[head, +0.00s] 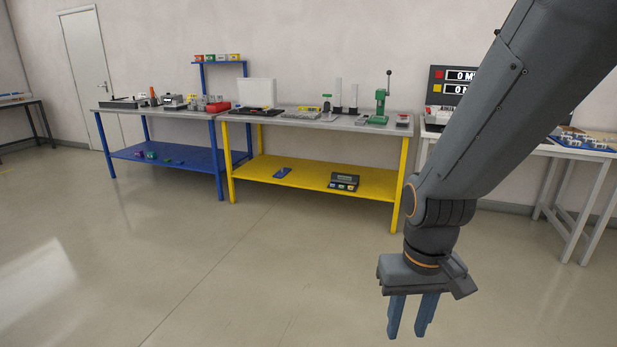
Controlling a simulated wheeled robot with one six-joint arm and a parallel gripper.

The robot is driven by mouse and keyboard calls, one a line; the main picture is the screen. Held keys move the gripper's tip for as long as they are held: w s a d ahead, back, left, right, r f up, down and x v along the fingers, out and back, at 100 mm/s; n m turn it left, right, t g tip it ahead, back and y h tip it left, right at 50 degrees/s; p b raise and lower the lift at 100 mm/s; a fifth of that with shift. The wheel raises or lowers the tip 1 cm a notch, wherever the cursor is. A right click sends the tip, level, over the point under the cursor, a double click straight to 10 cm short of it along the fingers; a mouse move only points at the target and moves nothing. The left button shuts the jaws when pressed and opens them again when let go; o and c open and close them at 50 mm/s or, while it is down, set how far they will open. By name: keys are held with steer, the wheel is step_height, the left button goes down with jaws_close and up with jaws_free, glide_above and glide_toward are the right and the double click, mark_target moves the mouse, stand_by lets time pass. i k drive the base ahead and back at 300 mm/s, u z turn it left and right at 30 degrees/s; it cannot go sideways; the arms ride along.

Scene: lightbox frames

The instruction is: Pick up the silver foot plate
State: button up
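My gripper (411,316) hangs at the lower right of the head view, pointing down over the floor. Its two blue fingers stand apart with a gap between them, and nothing shows in the gap. It is well in front of the benches and touches nothing. I cannot make out the silver foot plate for certain. Several small grey items lie on the bench tops, too small to tell apart from here.
A yellow-legged bench (404,167) stands at the back centre, bearing a green press (381,101). A blue-legged bench (217,160) adjoins it on the left. A white-legged table (589,210) stands at right, partly behind my arm. The floor (220,270) between is clear.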

mark_target(330, 115)
steer(key=z, duration=0.1)
steer(key=i, duration=4.05)
steer(key=z, duration=0.15)
